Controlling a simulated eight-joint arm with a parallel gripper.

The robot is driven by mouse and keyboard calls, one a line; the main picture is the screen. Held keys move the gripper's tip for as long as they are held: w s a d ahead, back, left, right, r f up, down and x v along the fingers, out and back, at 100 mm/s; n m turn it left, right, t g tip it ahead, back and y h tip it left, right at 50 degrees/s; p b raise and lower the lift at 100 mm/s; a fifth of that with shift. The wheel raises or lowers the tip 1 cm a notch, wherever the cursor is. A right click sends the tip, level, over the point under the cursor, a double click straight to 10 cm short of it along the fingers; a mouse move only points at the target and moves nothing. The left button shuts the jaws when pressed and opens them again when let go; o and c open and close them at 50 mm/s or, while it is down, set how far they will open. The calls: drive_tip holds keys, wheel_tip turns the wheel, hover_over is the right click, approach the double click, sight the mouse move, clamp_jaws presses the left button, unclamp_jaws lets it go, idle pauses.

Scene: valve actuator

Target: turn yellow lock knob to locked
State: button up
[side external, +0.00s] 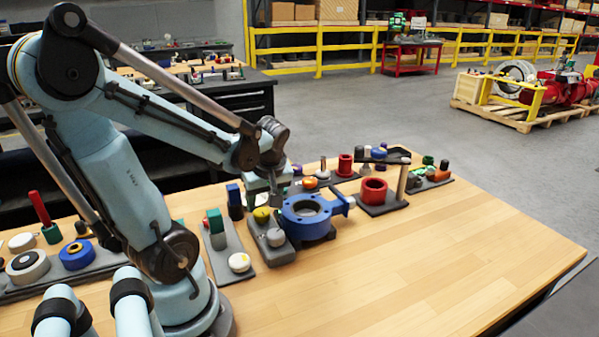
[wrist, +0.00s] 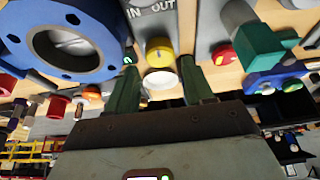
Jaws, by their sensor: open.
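The yellow lock knob (side external: 261,215) sits on a dark grey plate (side external: 272,253), left of a blue ring-shaped valve body (side external: 306,213). In the wrist view the yellow knob (wrist: 158,51) is round, with a small pale mark on its face. My gripper (side external: 270,196) is above and close to the knob in the side view. In the wrist view my gripper's two green fingers (wrist: 158,88) are spread apart, with the knob beyond their tips and nothing gripped. A white round piece (wrist: 160,78) shows between the fingers. I cannot tell whether the fingers touch anything.
A grey knob (side external: 276,238) sits on the same plate, near "IN OUT" lettering in the wrist view. A green-and-red fixture (side external: 216,225) stands on a plate to the left. A red ring (side external: 374,190) stands to the right. The table's front right is clear.

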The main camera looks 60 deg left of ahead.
sight(261, 211)
drive_tip(key=shift+x, duration=2.05)
drive_tip(key=c, duration=0.8)
